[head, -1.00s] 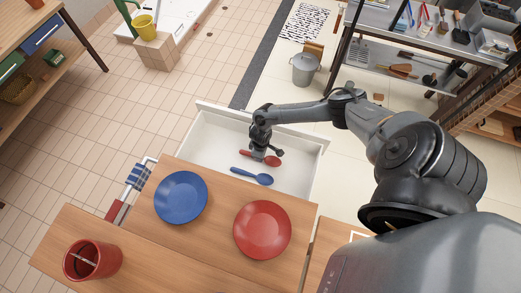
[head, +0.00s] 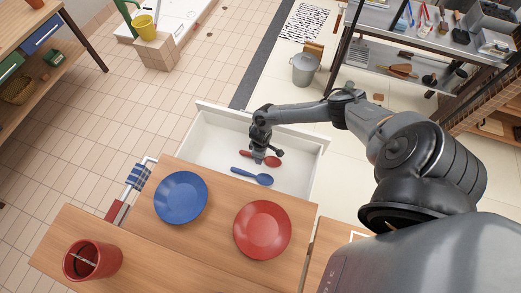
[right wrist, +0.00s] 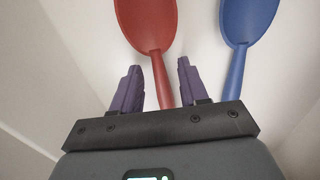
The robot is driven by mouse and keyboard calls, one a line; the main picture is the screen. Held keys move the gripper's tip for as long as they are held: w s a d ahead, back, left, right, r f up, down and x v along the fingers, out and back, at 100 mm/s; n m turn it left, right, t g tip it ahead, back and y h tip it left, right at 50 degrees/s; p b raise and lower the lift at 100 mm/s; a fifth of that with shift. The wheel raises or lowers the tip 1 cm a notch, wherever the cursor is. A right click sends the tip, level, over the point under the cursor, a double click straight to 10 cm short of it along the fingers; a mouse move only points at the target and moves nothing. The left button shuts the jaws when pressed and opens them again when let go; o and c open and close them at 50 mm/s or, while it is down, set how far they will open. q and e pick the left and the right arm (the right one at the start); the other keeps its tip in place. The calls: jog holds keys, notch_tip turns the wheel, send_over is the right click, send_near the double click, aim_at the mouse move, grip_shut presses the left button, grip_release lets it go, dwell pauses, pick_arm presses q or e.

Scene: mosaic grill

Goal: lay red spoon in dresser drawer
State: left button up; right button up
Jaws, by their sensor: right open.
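The red spoon (head: 273,160) lies in the open white dresser drawer (head: 208,140). In the right wrist view the red spoon (right wrist: 148,22) has its handle running between the two purple fingers of my right gripper (right wrist: 156,80). The fingers are apart, with a gap on both sides of the handle. In the head view my right gripper (head: 258,155) is down in the drawer over the handle end. A blue spoon (head: 252,176) lies in the drawer beside the red one; it also shows in the right wrist view (right wrist: 247,25). My left gripper is not in view.
A blue plate (head: 180,198) and a red plate (head: 262,230) sit on the wooden dresser top (head: 212,232) in front of the drawer. A red pot (head: 92,260) stands at the lower left. The drawer's left part is clear.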

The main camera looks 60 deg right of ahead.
notch_tip(320, 180, up, 12)
jog(key=p, duration=0.2)
jog(key=shift+f, duration=0.1)
dwell(0.6)
